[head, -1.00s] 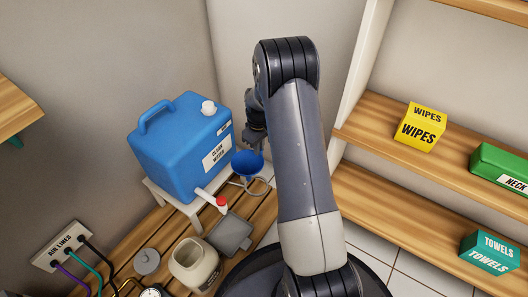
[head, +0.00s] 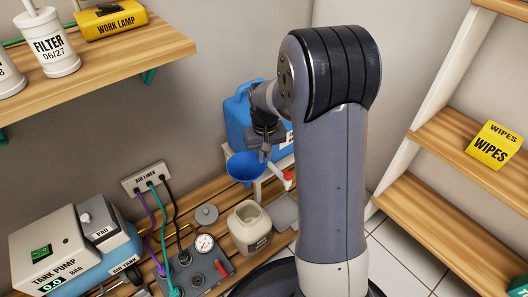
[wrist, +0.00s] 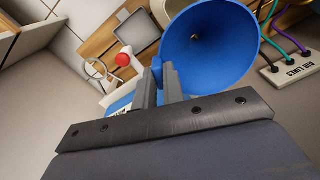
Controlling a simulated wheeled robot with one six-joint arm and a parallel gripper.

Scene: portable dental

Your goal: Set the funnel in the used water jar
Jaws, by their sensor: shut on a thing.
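A blue funnel (head: 245,168) is held by my gripper (head: 264,150), with its wide mouth up. In the wrist view the jaws (wrist: 158,85) are shut on the funnel's rim, and the funnel's cone (wrist: 210,45) shows beyond them. The used water jar (head: 250,228), cream coloured with an open mouth and a label, stands on the slatted wooden bench below the funnel in the head view. The funnel is apart from the jar, above and behind it.
The blue clean water tank (head: 238,115) with a red-capped tap (head: 289,177) stands behind. A grey tray (head: 284,212) lies right of the jar. A grey lid (head: 206,215), a gauge (head: 204,244) and air hoses (head: 162,220) lie left. A shelf (head: 120,60) overhangs at upper left.

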